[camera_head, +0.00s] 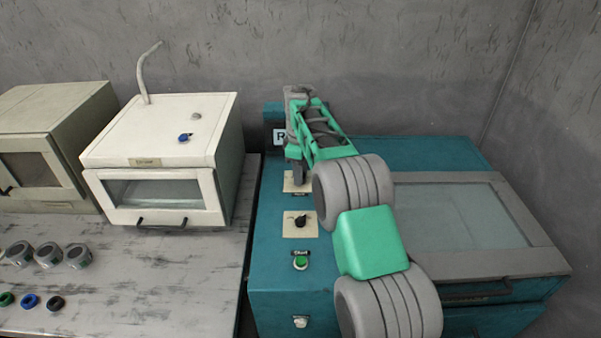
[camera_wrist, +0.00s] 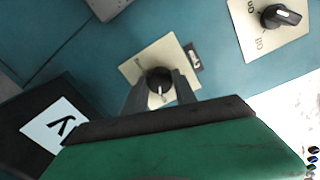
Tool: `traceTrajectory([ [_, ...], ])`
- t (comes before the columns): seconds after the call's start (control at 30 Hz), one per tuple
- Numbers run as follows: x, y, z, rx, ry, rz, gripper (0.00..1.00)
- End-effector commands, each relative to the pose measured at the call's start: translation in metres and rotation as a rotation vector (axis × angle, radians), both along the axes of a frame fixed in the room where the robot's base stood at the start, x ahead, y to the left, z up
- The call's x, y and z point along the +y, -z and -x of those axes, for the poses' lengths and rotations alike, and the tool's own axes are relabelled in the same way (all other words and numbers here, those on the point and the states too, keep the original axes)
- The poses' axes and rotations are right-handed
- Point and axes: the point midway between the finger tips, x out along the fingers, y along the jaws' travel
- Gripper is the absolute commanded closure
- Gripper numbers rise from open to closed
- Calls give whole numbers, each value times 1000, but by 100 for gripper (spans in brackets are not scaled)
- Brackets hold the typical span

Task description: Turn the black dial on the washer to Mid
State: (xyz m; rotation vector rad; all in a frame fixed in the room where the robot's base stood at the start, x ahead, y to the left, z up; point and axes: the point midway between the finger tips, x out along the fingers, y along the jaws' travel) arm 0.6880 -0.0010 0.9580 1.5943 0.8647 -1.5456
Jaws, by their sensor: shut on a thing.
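The teal washer (camera_head: 272,262) stands in the middle and right of the head view. Its top carries two black dials on cream plates. My gripper (camera_head: 297,178) reaches down from above onto the rear plate. In the wrist view my gripper (camera_wrist: 160,92) has its two fingers on either side of a round black dial (camera_wrist: 158,78), shut on it. This dial's white mark points toward the bottom of the picture. Any lettering on its plate (camera_wrist: 138,68) is not readable. The other black dial (camera_head: 300,221) is free; it also shows in the wrist view (camera_wrist: 281,17).
A green start button (camera_head: 300,261) sits in front of the free dial. A black block with a white letter plate (camera_head: 281,136) stands at the washer's back left. A white oven-like box (camera_head: 160,160) and several small knobs stand on the left table. The washer's glass lid (camera_head: 445,215) is right of my arm.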

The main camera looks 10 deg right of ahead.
Motion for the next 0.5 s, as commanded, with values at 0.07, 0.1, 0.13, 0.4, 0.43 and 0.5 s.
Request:
traceTrajectory([
  [0.07,0,0,0,0,1,0,100],
  [0.1,0,0,0,0,4,0,100],
  [0.13,0,-1,0,0,6,0,100],
  [0.4,0,-2,0,0,86,0,100],
  [0.43,0,-2,0,0,102,0,100],
  [0.5,1,-3,0,1,146,0,100],
])
